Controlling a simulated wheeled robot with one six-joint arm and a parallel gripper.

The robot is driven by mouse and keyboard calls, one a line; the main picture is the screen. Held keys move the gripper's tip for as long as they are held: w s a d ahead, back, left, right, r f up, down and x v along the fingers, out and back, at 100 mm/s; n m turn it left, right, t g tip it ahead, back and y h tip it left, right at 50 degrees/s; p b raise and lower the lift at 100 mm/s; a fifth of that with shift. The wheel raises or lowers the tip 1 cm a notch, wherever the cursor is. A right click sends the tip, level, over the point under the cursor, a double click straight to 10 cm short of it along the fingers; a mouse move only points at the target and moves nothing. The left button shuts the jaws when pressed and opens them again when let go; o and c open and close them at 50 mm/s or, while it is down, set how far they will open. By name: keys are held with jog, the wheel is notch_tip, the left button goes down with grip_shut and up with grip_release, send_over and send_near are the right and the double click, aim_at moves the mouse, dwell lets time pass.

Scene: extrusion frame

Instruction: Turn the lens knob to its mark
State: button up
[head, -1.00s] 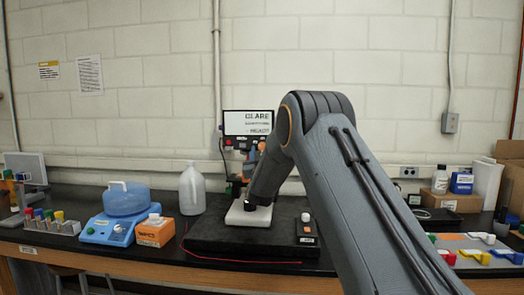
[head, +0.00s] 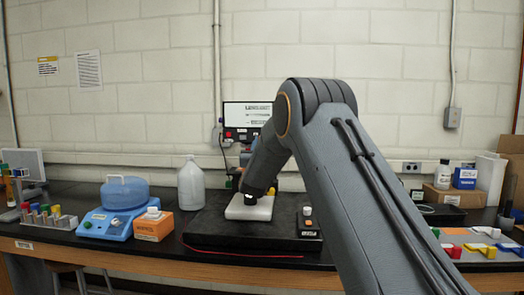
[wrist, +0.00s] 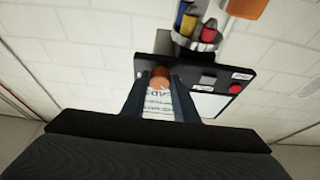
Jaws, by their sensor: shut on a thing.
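In the wrist view an orange-brown round knob (wrist: 160,78), seemingly the lens knob, sits between the fingertips of my gripper (wrist: 161,84), which is shut on it. The finger and knob hide any mark there. Behind it is a black instrument panel with a white display (wrist: 208,104) and a red button (wrist: 236,88). In the head view the screen (head: 247,114) stands on the instrument at the back of the bench, and my arm hides the gripper and knob. The instrument's white base (head: 248,209) shows below my wrist.
The instrument stands on a black slab (head: 215,235). A clear jug (head: 192,187), an orange box (head: 153,226) and a blue device (head: 107,225) stand left. A red cable (head: 240,253) runs along the front.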

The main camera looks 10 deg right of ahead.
jog(key=m+g+h+b, duration=0.1)
jog(key=m+b, duration=0.2)
jog(key=m, duration=0.1)
jog(key=m+g+h+b, duration=0.1)
jog(key=m+h+b, duration=0.1)
jog(key=m+b, duration=0.1)
jog(key=m+g+h+b, duration=0.2)
jog(key=m+b, duration=0.1)
jog(key=m, duration=0.3)
jog(key=shift+w+a+r+b, duration=0.1)
jog(key=shift+a+r+b, duration=0.1)
jog(key=shift+a+b, duration=0.15)
jog(key=shift+m, duration=0.3)
jog(key=o, duration=1.1)
jog(key=shift+c, duration=0.2)
jog(key=shift+a, duration=0.1)
jog(key=b+v, duration=0.2)
jog(key=v, duration=0.5)
jog(key=shift+s+a, duration=0.2)
jog(key=shift+s, duration=0.15)
